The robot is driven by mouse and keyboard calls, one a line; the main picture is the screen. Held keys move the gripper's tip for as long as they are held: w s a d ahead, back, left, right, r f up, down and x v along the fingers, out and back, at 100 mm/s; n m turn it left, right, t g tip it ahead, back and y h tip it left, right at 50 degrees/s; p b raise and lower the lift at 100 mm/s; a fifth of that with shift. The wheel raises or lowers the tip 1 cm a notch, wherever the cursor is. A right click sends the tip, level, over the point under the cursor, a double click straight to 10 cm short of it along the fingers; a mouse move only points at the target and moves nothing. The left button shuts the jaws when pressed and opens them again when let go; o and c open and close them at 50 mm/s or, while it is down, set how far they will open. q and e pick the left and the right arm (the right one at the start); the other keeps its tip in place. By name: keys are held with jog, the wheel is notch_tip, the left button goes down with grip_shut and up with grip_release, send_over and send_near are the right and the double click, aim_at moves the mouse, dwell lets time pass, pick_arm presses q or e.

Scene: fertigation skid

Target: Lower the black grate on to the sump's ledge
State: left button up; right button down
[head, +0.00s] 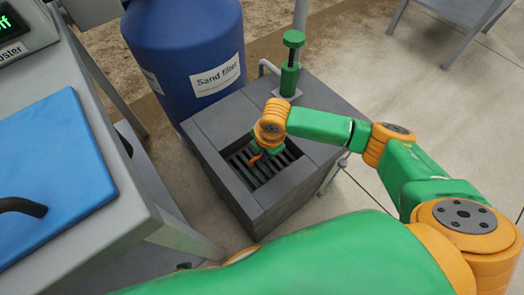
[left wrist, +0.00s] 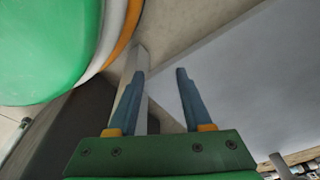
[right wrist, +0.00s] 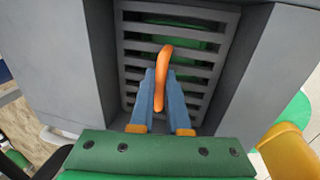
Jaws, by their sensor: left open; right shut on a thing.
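The black grate (head: 277,160) lies level, as far as I can tell, inside the square opening of the grey sump (head: 240,120). Its bars (right wrist: 135,68) also show in the right wrist view, framed by the sump walls. My right gripper (head: 258,155) is over the opening. In the right wrist view its blue fingers (right wrist: 160,95) are shut on an orange handle (right wrist: 163,62) at the grate. I cannot tell whether the grate touches the ledge, which is hidden. My left gripper (left wrist: 158,85) is open and empty in the left wrist view.
A blue sand filter tank (head: 185,50) stands behind the sump. A green screw-topped fitting (head: 291,65) rises at the sump's back corner. A grey bench with a blue lid (head: 50,170) is at left. Something green (right wrist: 195,48) shows between the bars.

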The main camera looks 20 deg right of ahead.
pick_arm(q)
jog(key=shift+w+d, duration=0.1)
jog(key=shift+w, duration=0.05)
pick_arm(e)
jog(key=shift+f, duration=0.35)
jog(key=c, duration=0.8)
grip_release()
pick_arm(q)
jog(key=shift+r, duration=0.15)
pick_arm(e)
jog(key=shift+r, duration=0.15)
notch_tip(320, 180, up, 6)
jog(key=p, duration=0.7)
jog(key=shift+f, duration=0.25)
notch_tip(320, 180, up, 4)
jog(key=p, duration=0.4)
jog(key=shift+p, duration=0.35)
jog(key=shift+r, duration=0.2)
pick_arm(q)
jog(key=s+a+r+g, duration=0.1)
jog(key=s+a+r, duration=0.1)
jog(key=s+r, duration=0.4)
jog(key=s, duration=0.3)
jog(key=shift+r, duration=0.3)
pick_arm(e)
jog(key=shift+f, duration=0.1)
pick_arm(q)
jog(key=shift+d, duration=0.1)
